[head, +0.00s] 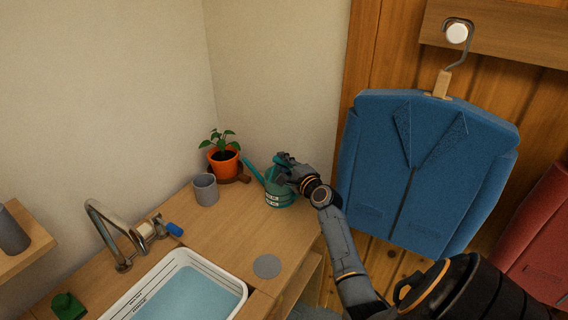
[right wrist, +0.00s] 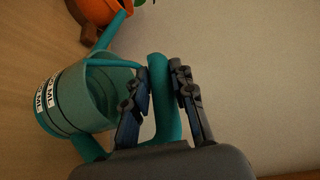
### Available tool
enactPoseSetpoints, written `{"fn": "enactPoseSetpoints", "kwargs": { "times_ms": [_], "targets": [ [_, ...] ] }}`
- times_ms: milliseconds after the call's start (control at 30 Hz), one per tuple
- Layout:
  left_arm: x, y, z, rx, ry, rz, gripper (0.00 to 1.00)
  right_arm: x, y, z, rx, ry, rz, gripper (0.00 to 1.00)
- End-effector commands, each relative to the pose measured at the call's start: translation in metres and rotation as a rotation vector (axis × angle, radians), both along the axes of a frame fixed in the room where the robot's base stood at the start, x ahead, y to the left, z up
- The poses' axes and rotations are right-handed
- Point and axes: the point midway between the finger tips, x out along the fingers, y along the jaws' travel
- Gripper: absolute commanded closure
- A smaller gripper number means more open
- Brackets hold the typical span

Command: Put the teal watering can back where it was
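The teal watering can (head: 279,198) is upright at the back right of the wooden counter, its spout pointing up and left toward the potted plant. In the right wrist view the can (right wrist: 98,100) shows a banded label on its side. My right gripper (right wrist: 163,72) has its two fingers close on both sides of the can's handle (right wrist: 166,110) and looks shut on it. In the head view the right gripper (head: 284,172) is at the can's right side. Whether the can's base touches the counter is hard to tell. My left gripper is out of view.
An orange pot with a plant (head: 223,163) and a grey cup (head: 205,190) stand left of the can. A flat grey disc (head: 267,266) lies bare on the counter in front. A water-filled basin (head: 233,285) and tap (head: 121,262) are left. A blue jacket (head: 425,170) hangs right.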

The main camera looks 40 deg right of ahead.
Motion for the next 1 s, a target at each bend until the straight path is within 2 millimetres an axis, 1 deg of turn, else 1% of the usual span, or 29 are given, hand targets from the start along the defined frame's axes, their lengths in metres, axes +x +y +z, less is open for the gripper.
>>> {"fn": "enactPoseSetpoints", "kwargs": {
  "times_ms": [33,67,333,467,567,800,1000],
  "targets": [
    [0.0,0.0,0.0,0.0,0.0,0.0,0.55,0.0,0.0,0.0,0.0,0.001,0.0,0.62],
    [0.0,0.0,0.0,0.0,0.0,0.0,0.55,0.0,0.0,0.0,0.0,0.001,0.0,0.55],
    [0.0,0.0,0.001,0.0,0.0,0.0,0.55,0.0,0.0,0.0,0.0,0.001,0.0,0.55],
    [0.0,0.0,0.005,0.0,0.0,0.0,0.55,-0.001,0.0,0.005,0.0,0.001,0.0,0.55],
    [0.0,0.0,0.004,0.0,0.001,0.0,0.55,-0.015,0.004,0.004,-0.001,0.002,0.001,0.55],
    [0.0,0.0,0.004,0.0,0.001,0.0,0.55,-0.066,0.016,0.008,-0.002,0.004,0.0,0.55],
    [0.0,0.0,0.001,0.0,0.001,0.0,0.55,-0.101,0.024,0.011,0.0,0.002,0.0,0.55]
  ]
}}
